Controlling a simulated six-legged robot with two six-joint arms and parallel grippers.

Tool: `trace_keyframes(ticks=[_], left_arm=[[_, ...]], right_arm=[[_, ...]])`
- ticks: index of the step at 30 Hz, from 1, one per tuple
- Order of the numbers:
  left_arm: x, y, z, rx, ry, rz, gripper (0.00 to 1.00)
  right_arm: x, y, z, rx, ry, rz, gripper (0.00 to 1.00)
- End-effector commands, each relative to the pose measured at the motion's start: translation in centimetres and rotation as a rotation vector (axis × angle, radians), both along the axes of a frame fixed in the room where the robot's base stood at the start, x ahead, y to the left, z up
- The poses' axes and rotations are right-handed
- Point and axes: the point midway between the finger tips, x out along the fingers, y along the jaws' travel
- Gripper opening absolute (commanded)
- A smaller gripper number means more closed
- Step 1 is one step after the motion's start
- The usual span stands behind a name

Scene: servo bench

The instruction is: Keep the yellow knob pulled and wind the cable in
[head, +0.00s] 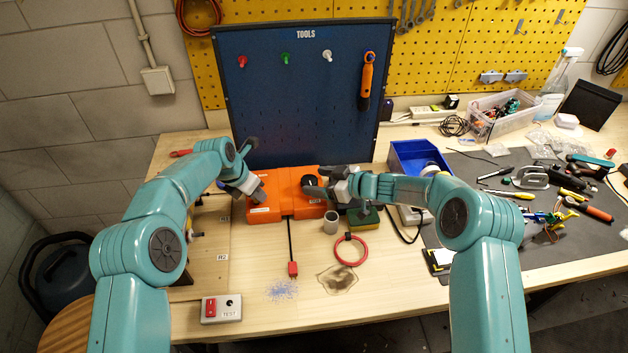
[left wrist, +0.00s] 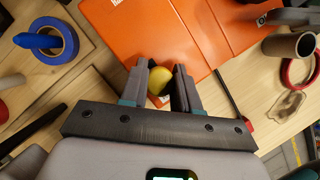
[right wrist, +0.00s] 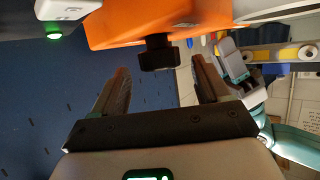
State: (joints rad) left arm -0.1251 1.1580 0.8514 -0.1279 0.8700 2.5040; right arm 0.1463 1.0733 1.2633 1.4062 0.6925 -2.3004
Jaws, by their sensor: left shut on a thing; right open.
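The orange box (head: 288,207) stands on the wooden bench below the tool board. My left gripper (head: 256,194) is at its left end, shut on the yellow knob (left wrist: 158,80), which shows between the fingers in the left wrist view. A black knob (right wrist: 158,52) on the box shows in the right wrist view, ahead of the open, empty fingers of my right gripper (right wrist: 153,75). The fingers are apart from it. The black cable (head: 290,240) hangs out of the box's front and lies on the bench, ending in a red plug (head: 293,269).
A grey switch box (head: 221,309) is at the front left. A blue bin (head: 420,156) stands behind my right arm.

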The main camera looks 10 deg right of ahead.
Motion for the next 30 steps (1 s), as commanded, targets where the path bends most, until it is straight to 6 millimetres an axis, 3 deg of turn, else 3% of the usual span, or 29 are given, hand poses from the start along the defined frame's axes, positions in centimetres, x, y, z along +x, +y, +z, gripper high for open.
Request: trace_keyframes(ticks=[6, 14, 19, 20, 30], left_arm=[[0.0, 0.0, 0.0, 0.0, 0.0, 0.0, 0.03], [0.0, 0.0, 0.0, 0.0, 0.001, 0.0, 0.03], [0.0, 0.0, 0.0, 0.0, 0.001, 0.0, 0.03], [0.0, 0.0, 0.0, 0.0, 0.001, 0.0, 0.03], [0.0, 0.0, 0.0, 0.001, 0.001, 0.0, 0.03]], right_arm=[[1.1, 1.4, -0.7, 0.0, 0.0, 0.0, 0.75], [1.1, 1.5, -0.8, 0.001, 0.001, 0.0, 0.75], [1.1, 1.5, -0.8, 0.001, 0.001, 0.0, 0.23], [1.1, 1.5, -0.8, 0.001, 0.001, 0.0, 0.2], [1.1, 1.7, -0.4, 0.009, -0.006, -0.095, 0.2]])
